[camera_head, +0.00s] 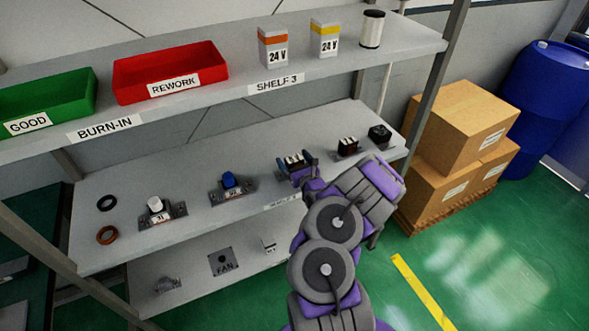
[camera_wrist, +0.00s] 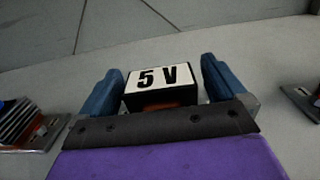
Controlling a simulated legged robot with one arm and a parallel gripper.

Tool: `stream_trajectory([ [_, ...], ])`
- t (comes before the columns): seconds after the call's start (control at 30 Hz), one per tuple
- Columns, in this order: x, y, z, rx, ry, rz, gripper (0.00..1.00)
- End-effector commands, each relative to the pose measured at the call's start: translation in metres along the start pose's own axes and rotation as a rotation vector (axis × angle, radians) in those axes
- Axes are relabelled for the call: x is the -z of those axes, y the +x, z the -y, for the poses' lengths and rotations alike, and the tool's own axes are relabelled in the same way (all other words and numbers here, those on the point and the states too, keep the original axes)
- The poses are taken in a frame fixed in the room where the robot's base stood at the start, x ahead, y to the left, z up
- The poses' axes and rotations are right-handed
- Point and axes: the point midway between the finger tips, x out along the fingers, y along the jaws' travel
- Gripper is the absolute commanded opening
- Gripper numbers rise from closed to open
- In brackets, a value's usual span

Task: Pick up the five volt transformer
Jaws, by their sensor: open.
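The five volt transformer (camera_wrist: 158,84), a dark block with a white top marked "5 V" and some orange-brown below, stands on the shelf in the wrist view. My gripper (camera_wrist: 160,78) is open, with one blue finger on each side of it. The left finger is very close to its side, and a narrow gap shows at the right finger. I cannot tell whether either touches. The transformer's lower front is hidden by my gripper's dark palm. In the head view, my gripper (camera_head: 299,172) is at the transformer (camera_head: 294,159) on the middle shelf, partly covering it.
On the same shelf, a blue-topped part (camera_head: 230,181) stands left and a black part with a white label (camera_head: 347,146) stands close on the right. The upper shelf (camera_head: 215,92) overhangs behind. Cardboard boxes (camera_head: 462,125) are stacked at right.

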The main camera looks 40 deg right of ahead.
Motion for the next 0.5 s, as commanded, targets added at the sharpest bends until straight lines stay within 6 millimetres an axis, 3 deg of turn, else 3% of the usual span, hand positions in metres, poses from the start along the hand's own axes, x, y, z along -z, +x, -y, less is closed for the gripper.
stream_trajectory([
  [0.13, -0.0002, 0.0128, 0.0011, 0.000, -0.003, 0.002, 0.98],
  [0.4, -0.0010, 0.0149, 0.0019, 0.001, -0.001, 0.001, 0.98],
  [0.5, -0.0009, 0.0149, 0.0019, 0.001, -0.001, 0.001, 0.88],
])
